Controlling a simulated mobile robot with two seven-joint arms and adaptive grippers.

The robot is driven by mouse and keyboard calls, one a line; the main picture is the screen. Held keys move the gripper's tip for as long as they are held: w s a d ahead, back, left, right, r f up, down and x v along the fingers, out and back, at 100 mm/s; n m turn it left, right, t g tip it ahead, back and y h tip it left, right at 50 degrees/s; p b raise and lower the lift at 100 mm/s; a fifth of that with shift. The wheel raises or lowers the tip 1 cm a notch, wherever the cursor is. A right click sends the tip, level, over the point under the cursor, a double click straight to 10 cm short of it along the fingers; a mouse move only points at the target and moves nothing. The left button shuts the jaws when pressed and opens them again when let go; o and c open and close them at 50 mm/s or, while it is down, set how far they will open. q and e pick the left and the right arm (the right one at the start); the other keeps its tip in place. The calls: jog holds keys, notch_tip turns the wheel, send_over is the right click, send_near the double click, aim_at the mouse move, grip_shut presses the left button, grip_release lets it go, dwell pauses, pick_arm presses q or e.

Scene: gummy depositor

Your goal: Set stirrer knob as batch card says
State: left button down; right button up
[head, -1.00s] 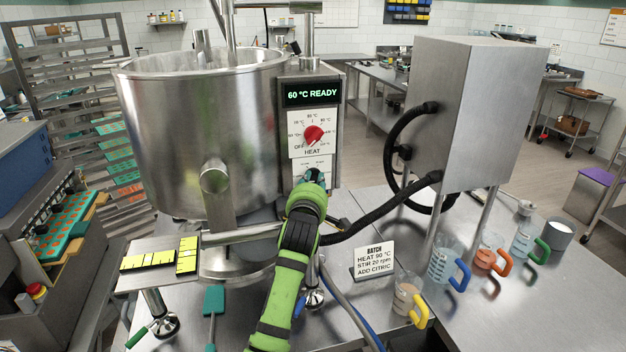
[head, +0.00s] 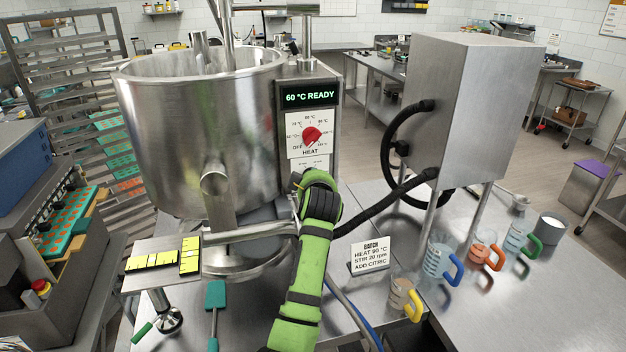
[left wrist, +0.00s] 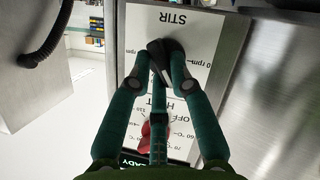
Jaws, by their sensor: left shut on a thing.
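My left gripper (head: 312,182) is in front of the control column, below the heat dial, and hides the stirrer knob in the head view. In the left wrist view, which shows the panel upside down, its teal fingers (left wrist: 163,75) are shut on the black stirrer knob (left wrist: 160,52) on the STIR dial. The knob has a pale line, but the fingers cover most rpm marks, so its setting cannot be read. The batch card (head: 371,255) reads HEAT 90 °C, STIR 20 rpm, ADD CITRIC. My right gripper is not in view.
The red heat knob (head: 312,136) is just above my gripper, under a display (head: 310,96) reading 60 °C READY. The steel kettle (head: 200,140) stands left of the column. A black hose (head: 385,207) runs close on the right. Several jugs (head: 436,262) stand at the right.

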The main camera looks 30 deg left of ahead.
pick_arm(q)
jog(key=m+g+y, duration=0.1)
jog(key=m, duration=0.1)
jog(key=f+m+g+y+b, duration=0.1)
jog(key=m+g, duration=0.1)
jog(key=m, duration=0.1)
jog(key=m+g+y, duration=0.1)
jog(key=m, duration=0.2)
jog(key=shift+w+d+f+g+y, duration=0.15)
jog(key=shift+w+d+g+y, duration=0.15)
jog(key=shift+d, duration=0.1)
jog(key=shift+m, duration=0.3)
dwell(0.4)
jog(key=c, duration=1.1)
grip_release()
jog(key=shift+r, duration=0.2)
